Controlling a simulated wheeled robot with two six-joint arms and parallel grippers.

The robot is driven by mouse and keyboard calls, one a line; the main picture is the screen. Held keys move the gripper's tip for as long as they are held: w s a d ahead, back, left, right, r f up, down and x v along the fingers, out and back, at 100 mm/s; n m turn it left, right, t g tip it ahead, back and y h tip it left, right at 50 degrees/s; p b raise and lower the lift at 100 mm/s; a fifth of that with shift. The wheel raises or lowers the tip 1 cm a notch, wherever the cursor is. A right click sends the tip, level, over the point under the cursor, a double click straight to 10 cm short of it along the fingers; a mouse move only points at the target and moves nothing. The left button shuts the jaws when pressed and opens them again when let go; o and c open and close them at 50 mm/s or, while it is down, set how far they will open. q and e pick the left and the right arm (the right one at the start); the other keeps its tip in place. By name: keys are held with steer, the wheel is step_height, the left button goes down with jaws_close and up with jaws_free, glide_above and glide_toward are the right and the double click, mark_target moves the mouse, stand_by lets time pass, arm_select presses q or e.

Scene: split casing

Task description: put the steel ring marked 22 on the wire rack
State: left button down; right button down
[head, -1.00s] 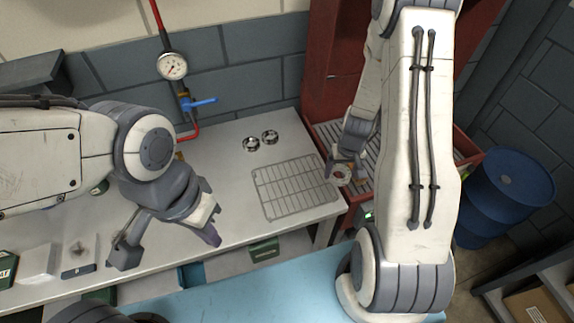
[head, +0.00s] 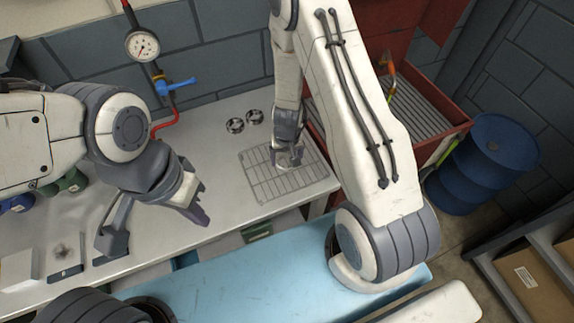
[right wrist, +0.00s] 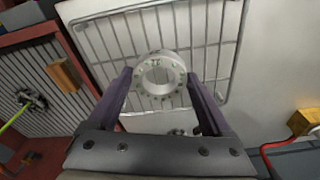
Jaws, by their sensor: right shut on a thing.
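The steel ring (right wrist: 160,95) is pale and thick, with small markings that I cannot read for sure. My right gripper (right wrist: 159,82) is shut on it, one finger on each side. The wire rack (right wrist: 208,45) lies behind the ring in the right wrist view; whether ring and wires touch I cannot tell. In the head view my right gripper (head: 289,163) is over the back right part of the wire rack (head: 262,182), and the ring is mostly hidden. My left gripper (head: 199,207) hangs over the bench left of the rack; its jaw opening is unclear.
Two more metal rings (head: 235,126) stand behind the rack. A red slatted bin (head: 432,107) stands right of the bench, with a blue drum (head: 492,165) beyond. A gauge (head: 142,45) and a blue-handled valve (head: 176,86) are at the wall.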

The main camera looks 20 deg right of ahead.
mark_target(287, 166)
step_height(287, 166, down, 4)
steer(key=b, duration=0.3)
steer(key=shift+r, duration=0.1)
jaws_free()
